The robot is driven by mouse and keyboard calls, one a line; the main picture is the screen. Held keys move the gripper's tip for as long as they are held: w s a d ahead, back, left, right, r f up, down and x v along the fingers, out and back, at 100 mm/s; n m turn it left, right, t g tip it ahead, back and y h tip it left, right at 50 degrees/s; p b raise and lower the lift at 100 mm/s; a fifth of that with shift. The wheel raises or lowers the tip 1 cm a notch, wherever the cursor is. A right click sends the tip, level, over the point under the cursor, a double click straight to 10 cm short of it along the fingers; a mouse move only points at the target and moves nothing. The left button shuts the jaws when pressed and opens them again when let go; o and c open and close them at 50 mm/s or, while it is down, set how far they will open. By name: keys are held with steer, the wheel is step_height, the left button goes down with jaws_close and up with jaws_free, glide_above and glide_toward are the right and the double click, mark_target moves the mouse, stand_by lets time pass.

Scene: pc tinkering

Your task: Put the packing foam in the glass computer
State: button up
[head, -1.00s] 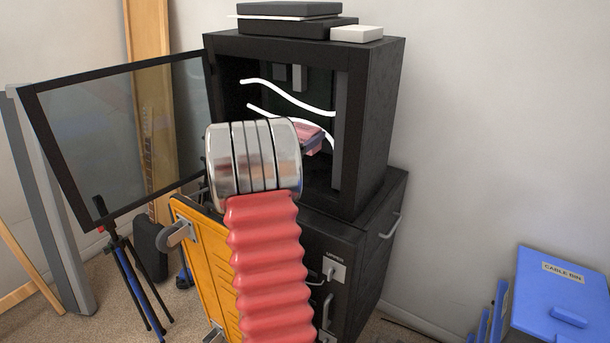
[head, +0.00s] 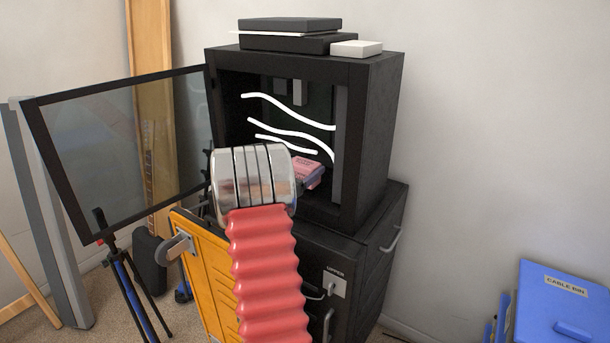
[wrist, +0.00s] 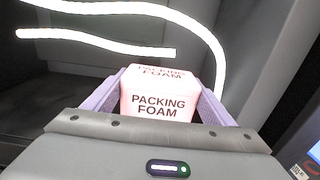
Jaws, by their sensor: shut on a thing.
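The packing foam is a pink block with "PACKING FOAM" lettering (wrist: 158,106), held between the two purple fingers of my gripper (wrist: 160,92) in the wrist view. In the head view the foam (head: 308,171) shows just past the metal end of my arm, which hides my fingers. The glass computer (head: 375,130) is a black case with its glass door (head: 120,130) swung open to the left. White glowing strips (head: 290,112) curve inside it. The foam appears at or inside the case's open front, near the lower part. I cannot tell whether it touches the case floor.
The case stands on a black cabinet (head: 385,235) whose orange door (head: 205,262) is open. Dark boxes (head: 290,32) and a white box (head: 356,48) lie on top. A tripod (head: 125,270) stands left, a blue cable bin (head: 560,300) right.

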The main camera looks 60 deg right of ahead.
steer(key=shift+f, duration=1.3)
steer(key=shift+f, duration=0.1)
steer(key=o, duration=1)
steer(key=shift+a, duration=0.1)
steer(key=a, duration=0.4)
steer(key=w+a, duration=0.1)
steer(key=a, duration=0.2)
steer(key=w+a, duration=0.1)
steer(key=a, duration=0.3)
steer(key=shift+a, duration=0.35)
